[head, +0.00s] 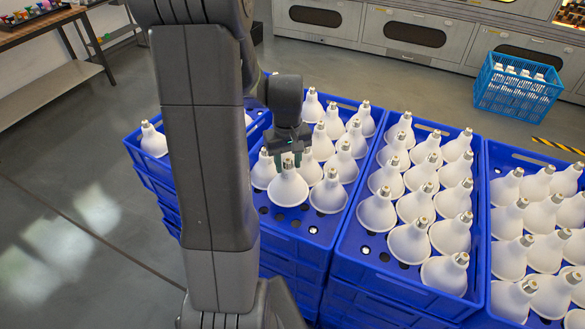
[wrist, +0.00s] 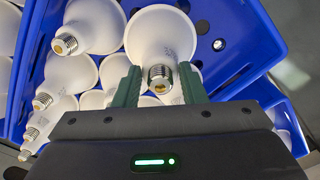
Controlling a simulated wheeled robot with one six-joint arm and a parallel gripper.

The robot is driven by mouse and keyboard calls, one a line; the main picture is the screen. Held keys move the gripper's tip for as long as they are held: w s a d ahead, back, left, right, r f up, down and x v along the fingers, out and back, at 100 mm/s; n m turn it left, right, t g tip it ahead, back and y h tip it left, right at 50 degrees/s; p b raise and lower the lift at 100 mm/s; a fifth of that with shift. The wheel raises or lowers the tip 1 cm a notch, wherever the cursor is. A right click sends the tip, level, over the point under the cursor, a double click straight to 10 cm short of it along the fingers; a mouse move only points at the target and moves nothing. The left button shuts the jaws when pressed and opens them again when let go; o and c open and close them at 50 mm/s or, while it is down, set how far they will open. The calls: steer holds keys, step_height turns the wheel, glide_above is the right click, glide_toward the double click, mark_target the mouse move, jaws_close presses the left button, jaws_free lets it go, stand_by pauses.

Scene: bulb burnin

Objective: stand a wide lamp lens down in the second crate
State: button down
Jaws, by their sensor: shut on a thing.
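My gripper (head: 288,152) is shut on the metal screw base of a white wide lamp (head: 288,188), which it holds lens down, base up. The wrist view shows the lamp (wrist: 160,35) with its base between the green fingers. The lamp is at the front of the second blue crate from the left (head: 300,243), beside other lamps standing lens down. I cannot tell whether its lens touches the crate floor. A lamp at its right (head: 328,196) stands close by. My arm hides part of the crate's left side.
A third crate (head: 385,285) and a fourth crate at the right hold several lamps. The leftmost crate (head: 150,178) shows a lamp (head: 153,141), partly behind my arm. A light-blue basket (head: 515,100) stands on the floor behind. Bare perforated floor shows at the second crate's front.

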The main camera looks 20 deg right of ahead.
mark_target(288, 173)
steer(key=shift+f, duration=2.4)
steer(key=c, duration=0.9)
jaws_free()
step_height(288, 173, up, 12)
steer(key=shift+r, duration=0.15)
